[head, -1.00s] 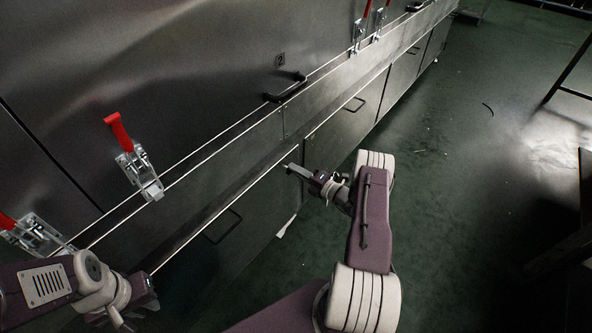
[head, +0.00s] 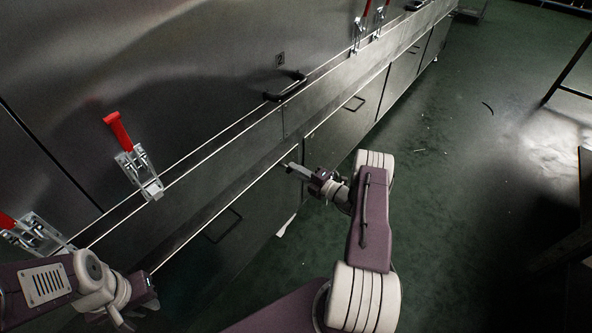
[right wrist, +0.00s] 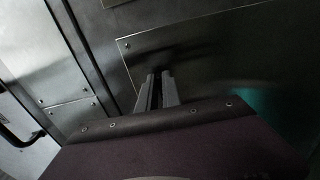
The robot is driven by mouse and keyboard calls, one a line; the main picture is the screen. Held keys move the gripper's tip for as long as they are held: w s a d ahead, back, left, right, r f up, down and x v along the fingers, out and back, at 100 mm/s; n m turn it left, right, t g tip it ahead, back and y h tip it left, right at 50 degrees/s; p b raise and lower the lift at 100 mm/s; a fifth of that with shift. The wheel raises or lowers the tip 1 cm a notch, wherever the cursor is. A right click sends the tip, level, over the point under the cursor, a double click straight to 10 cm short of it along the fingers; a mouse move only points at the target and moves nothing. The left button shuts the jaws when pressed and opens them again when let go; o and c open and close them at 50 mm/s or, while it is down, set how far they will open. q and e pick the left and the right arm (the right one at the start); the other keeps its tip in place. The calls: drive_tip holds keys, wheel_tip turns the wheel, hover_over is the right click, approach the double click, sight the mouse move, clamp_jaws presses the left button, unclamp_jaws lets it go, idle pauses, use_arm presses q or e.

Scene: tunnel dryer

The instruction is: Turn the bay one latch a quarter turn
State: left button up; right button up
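A toggle latch with a red handle (head: 131,157) stands upright on the steel panel at the left of the head view. A second red-handled latch (head: 32,232) is at the left edge, partly behind my left arm. No bay one label is visible, so I cannot tell which latch belongs to bay one. My left gripper (head: 143,287) is low at the left, below and apart from the latches; its fingers are not clear. My right gripper (head: 290,168) is in front of the lower panels, away from the latches. In the right wrist view its fingers (right wrist: 157,90) are together and empty.
A plate marked 2 (head: 280,59) is above a black handle (head: 285,87). More red-handled latches (head: 358,33) are farther along. Lower panels carry handles (head: 222,226). The green floor (head: 450,190) at the right is mostly open, with a dark frame (head: 570,80) at its edge.

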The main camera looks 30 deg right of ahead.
drive_tip(key=o, duration=0.4)
drive_tip(key=shift+c, duration=0.2)
drive_tip(key=p+v, duration=0.2)
drive_tip(key=v, duration=0.7)
drive_tip(key=shift+p, duration=0.35)
drive_tip(key=shift+s+f, duration=0.1)
